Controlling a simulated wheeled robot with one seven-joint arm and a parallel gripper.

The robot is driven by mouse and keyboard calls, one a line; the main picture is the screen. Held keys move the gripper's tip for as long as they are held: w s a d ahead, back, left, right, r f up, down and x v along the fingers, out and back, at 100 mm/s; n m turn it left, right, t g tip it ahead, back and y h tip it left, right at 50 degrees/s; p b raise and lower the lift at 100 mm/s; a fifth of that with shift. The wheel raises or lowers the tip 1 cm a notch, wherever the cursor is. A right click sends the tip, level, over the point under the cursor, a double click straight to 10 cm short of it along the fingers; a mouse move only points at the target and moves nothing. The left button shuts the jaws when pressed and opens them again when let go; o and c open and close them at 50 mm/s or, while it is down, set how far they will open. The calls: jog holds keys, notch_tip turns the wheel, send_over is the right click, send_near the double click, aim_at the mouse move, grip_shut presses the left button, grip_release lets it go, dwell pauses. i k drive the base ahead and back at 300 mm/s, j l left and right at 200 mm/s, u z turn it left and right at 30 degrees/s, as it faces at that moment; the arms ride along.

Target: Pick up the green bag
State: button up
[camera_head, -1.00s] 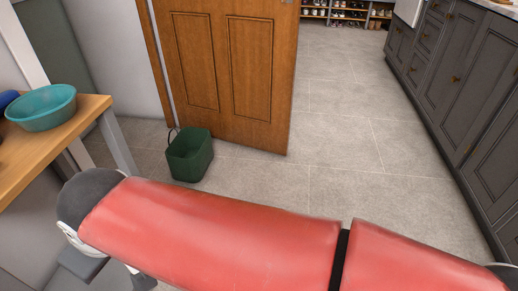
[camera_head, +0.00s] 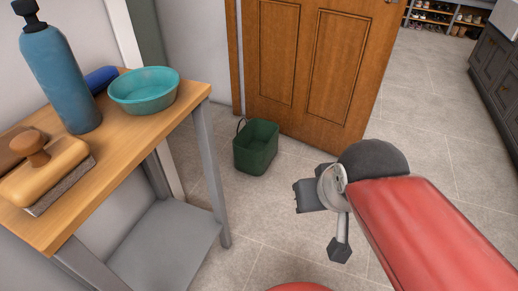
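The green bag (camera_head: 256,150) stands upright on the floor in front of the wooden door. It looks like an open-topped tote, with a thin dark handle at its upper left. My gripper (camera_head: 325,222) is to the right of the bag in the picture and nearer to me, at the end of my red arm. Its two dark finger parts stand apart with nothing visible between them. It is not touching the bag. The bag is in full view.
A wooden bench (camera_head: 150,135) with grey legs stands at left. It holds a teal bowl (camera_head: 143,96), a blue bottle (camera_head: 60,75), a wooden-handled brush (camera_head: 45,170) and a blue object (camera_head: 101,79). The door (camera_head: 310,70) stands behind the bag. Floor at right is clear; dark cabinets (camera_head: 496,75) stand beyond.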

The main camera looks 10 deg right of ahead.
aim_at(255, 147)
jog(key=i+l+u, duration=0.15)
jog(key=i+l, duration=0.7)
jog(key=i+l+u, duration=0.15)
jog(key=i+l, duration=0.65)
jog(key=l, duration=0.15)
